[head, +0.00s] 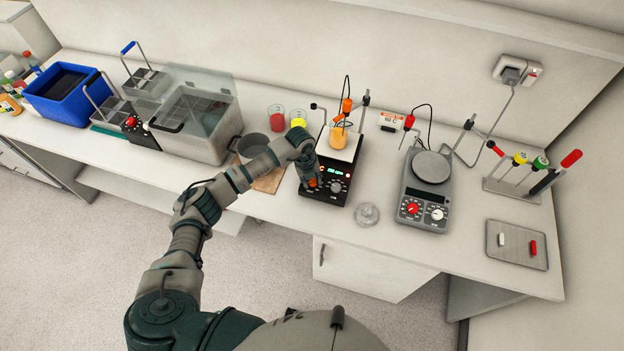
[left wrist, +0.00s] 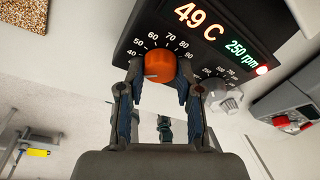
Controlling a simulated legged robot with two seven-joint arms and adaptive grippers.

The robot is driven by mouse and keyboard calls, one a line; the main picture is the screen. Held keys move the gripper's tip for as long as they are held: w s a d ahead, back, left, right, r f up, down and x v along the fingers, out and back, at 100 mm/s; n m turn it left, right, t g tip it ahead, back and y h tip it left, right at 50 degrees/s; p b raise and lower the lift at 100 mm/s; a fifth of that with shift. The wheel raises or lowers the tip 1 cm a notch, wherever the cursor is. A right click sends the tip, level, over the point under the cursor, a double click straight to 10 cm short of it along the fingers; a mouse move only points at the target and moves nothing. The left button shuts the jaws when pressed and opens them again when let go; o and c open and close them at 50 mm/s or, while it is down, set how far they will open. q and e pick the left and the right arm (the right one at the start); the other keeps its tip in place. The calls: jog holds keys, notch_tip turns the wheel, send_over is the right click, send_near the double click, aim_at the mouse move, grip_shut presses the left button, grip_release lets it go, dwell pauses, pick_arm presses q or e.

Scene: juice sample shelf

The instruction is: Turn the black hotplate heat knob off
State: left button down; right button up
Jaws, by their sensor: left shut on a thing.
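The black hotplate (head: 326,196) stands on the bench in the middle of the head view, with a beaker of orange liquid (head: 338,138) on its light top. Its orange heat knob (left wrist: 159,64) shows in the left wrist view, inside a dial marked in tens. Its display (left wrist: 218,28) reads 49 C and 250 rpm. My right gripper is not in view.
A grey hotplate (head: 422,196) with red and white knobs stands to the right. A small glass lid (head: 367,214) lies between the hotplates. A grey pot (head: 251,147) and a water bath (head: 203,125) stand left. A tray (head: 517,244) lies at the far right.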

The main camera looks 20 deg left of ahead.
pick_arm(q)
jog(key=shift+w+r+n, duration=0.15)
jog(key=shift+n, duration=0.15)
dwell(0.4)
jog(key=c, duration=0.9)
grip_release()
jog(key=shift+o, duration=0.7)
notch_tip(320, 180, up, 11)
jog(key=a, duration=0.2)
jog(key=shift+s+r, duration=0.2)
jog(key=shift+s, duration=0.25)
